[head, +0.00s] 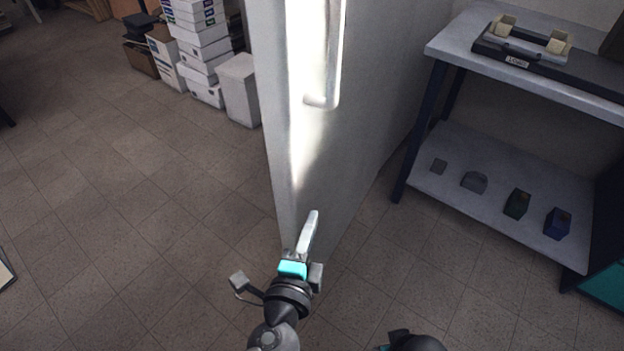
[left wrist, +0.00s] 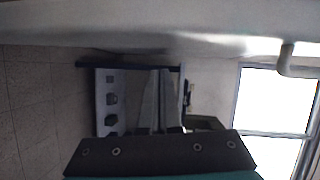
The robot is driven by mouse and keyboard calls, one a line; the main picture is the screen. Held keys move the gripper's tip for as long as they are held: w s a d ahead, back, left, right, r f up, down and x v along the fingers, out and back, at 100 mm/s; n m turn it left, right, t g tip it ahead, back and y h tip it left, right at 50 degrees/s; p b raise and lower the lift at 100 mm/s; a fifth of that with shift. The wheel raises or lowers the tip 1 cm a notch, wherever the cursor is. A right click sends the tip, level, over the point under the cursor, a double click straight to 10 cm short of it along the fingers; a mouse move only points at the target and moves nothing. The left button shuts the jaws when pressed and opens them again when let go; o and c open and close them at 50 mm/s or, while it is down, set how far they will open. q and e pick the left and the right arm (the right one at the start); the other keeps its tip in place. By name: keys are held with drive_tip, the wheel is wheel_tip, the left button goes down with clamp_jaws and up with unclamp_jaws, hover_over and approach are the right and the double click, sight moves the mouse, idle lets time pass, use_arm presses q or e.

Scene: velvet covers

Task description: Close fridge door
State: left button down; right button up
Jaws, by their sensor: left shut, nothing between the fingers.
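The fridge door (head: 375,95) is a tall white panel, standing upright in the middle of the head view. Its pale bar handle (head: 322,102) is near the top of the view. My left gripper (head: 310,228) is shut and empty, its fingers in front of the door's lower part; I cannot tell whether they touch it. In the left wrist view the white door surface (left wrist: 130,22) runs across the top, with the handle (left wrist: 292,66) at the right. The fridge body is not visible in either view. My right gripper's fingers are out of view.
A grey two-level workbench (head: 460,180) stands to the right, with several small blocks on its lower shelf. White boxes (head: 205,50) are stacked behind the door at the upper left. Tiled floor (head: 130,220) is clear on the left.

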sight(317, 168)
use_arm(q)
wheel_tip(317, 168, up, 4)
drive_tip(key=s+d+m+t+h, duration=0.1)
drive_tip(key=d, duration=0.1)
drive_tip(key=shift+w+a+r, duration=0.1)
drive_tip(key=shift+w+a, duration=0.05)
drive_tip(key=shift+w, duration=1.7)
drive_tip(key=shift+w+a+r, duration=0.1)
drive_tip(key=shift+w+a, duration=0.1)
drive_tip(key=shift+w, duration=1.7)
drive_tip(key=shift+w+a+r, duration=0.1)
drive_tip(key=shift+w+a, duration=0.05)
drive_tip(key=shift+w, duration=1.7)
drive_tip(key=shift+f, duration=0.1)
